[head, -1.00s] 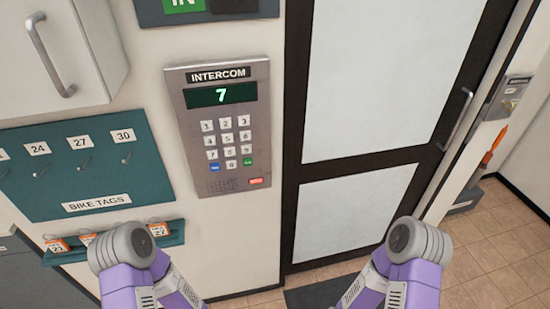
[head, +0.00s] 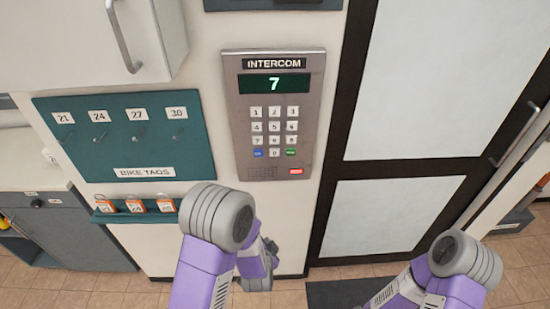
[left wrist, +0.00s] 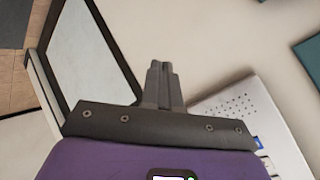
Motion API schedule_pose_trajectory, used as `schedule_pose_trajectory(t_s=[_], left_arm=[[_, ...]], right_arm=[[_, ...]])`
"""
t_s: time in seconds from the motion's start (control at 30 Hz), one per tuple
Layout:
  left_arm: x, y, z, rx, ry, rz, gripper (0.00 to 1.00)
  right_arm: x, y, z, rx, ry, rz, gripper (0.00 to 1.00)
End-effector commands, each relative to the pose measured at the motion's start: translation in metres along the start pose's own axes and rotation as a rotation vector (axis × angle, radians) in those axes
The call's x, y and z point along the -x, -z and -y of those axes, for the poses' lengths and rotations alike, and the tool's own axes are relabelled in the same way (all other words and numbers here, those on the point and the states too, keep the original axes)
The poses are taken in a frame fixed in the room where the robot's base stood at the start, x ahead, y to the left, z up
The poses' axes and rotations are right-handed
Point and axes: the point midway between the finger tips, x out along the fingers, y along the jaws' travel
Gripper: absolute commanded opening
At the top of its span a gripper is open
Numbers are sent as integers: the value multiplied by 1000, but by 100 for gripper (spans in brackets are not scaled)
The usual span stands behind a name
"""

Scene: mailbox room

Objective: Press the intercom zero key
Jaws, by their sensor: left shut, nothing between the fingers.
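The intercom (head: 232,100) is a grey wall panel with a dark display showing a green 7. Its zero key (head: 274,153) is the white key at the middle of the bottom row, between a blue key and a green key. My left gripper (head: 269,244) is below the panel in the head view, partly hidden by my arm, apart from the keys. In the left wrist view its fingers (left wrist: 160,68) are together and empty. The intercom's speaker corner (left wrist: 235,105) shows at right there, tilted; the gripper body hides most keys. My right gripper is not in view.
A teal bike tag board (head: 110,140) with hooks hangs left of the intercom, above a small ledge (head: 128,214) holding orange tags. A white cabinet (head: 80,40) with a handle juts out at upper left. A dark-framed door (head: 410,170) stands at right.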

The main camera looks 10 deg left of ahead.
Motion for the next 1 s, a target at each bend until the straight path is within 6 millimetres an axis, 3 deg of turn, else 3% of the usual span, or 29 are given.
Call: schedule_pose_trajectory(t_s=[0.03, 0.1, 0.2, 0.3, 0.5, 1.0], left_arm=[[11, 32, 23, -119, 106, -63, 0], [28, 66, 53, -271, 257, -112, 0], [55, 104, 86, -437, 444, -140, 0], [79, 128, 107, -543, 580, -141, 0], [100, 144, 123, -626, 688, -122, 0], [94, 142, 129, -624, 690, -117, 0]], right_arm=[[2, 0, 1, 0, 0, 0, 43], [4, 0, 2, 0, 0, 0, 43], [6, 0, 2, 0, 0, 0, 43], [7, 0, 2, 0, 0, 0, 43], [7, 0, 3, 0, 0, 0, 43], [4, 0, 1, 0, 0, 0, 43]])
